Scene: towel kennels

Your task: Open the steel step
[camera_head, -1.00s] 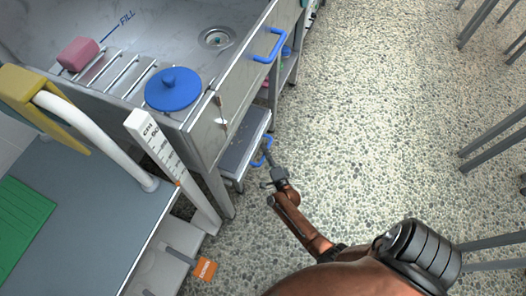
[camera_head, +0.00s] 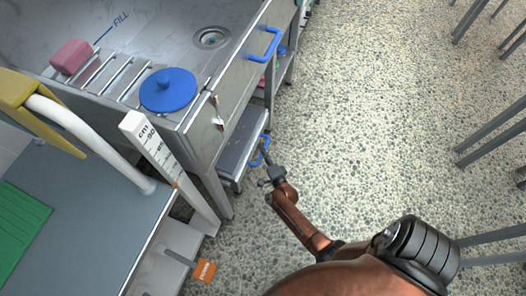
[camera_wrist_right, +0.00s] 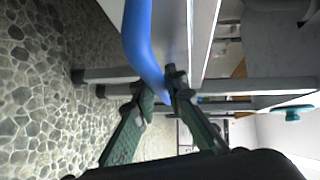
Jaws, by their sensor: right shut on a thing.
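The steel step (camera_head: 238,148) sits low under the steel tub, with a dark top and a blue handle (camera_head: 265,146) on its outer side. The step stands out a little from below the tub's side. My right gripper (camera_head: 265,158) is at the blue handle. In the right wrist view the blue handle (camera_wrist_right: 147,45) runs down between the two fingers, and my right gripper (camera_wrist_right: 158,88) is shut on it. The fingers hide part of the handle. My left gripper is in neither view.
Another blue handle (camera_head: 266,44) is on the tub's side panel above. A blue lid (camera_head: 168,91) and a pink block (camera_head: 74,57) lie on the tub. A white measuring post (camera_head: 168,165) and a grey table (camera_head: 85,225) stand at left.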

